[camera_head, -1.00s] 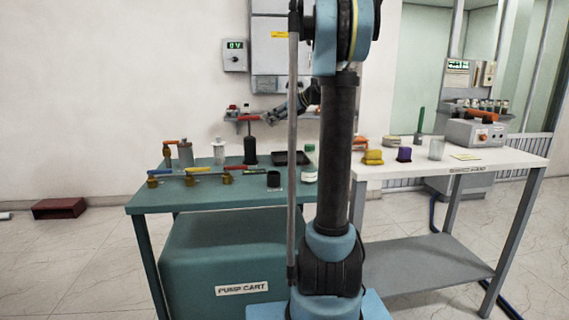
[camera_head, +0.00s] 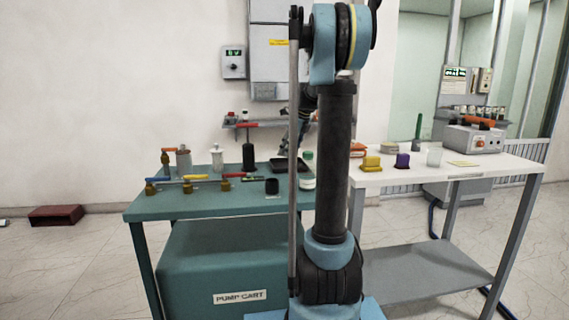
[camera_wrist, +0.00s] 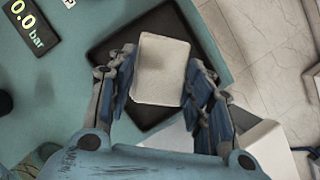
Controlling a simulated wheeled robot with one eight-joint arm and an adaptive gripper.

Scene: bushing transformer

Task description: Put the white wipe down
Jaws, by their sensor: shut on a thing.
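The white wipe (camera_wrist: 160,68) is a pale, flat, rounded rectangle between my gripper's blue fingers in the wrist view. My gripper (camera_wrist: 162,88) is shut on it, one finger at each side. Beneath it is a black square tray (camera_wrist: 118,42) on the teal cart top. I cannot tell whether the wipe touches the tray. In the head view my gripper (camera_head: 284,150) points down just above the black tray (camera_head: 262,166), partly behind my arm. The wipe cannot be made out there.
The teal pump cart (camera_head: 200,206) holds several bottles and colored-handled valves left of the tray. A gauge reading 0.0 bar (camera_wrist: 30,25) lies left in the wrist view. A white table (camera_head: 450,178) stands right.

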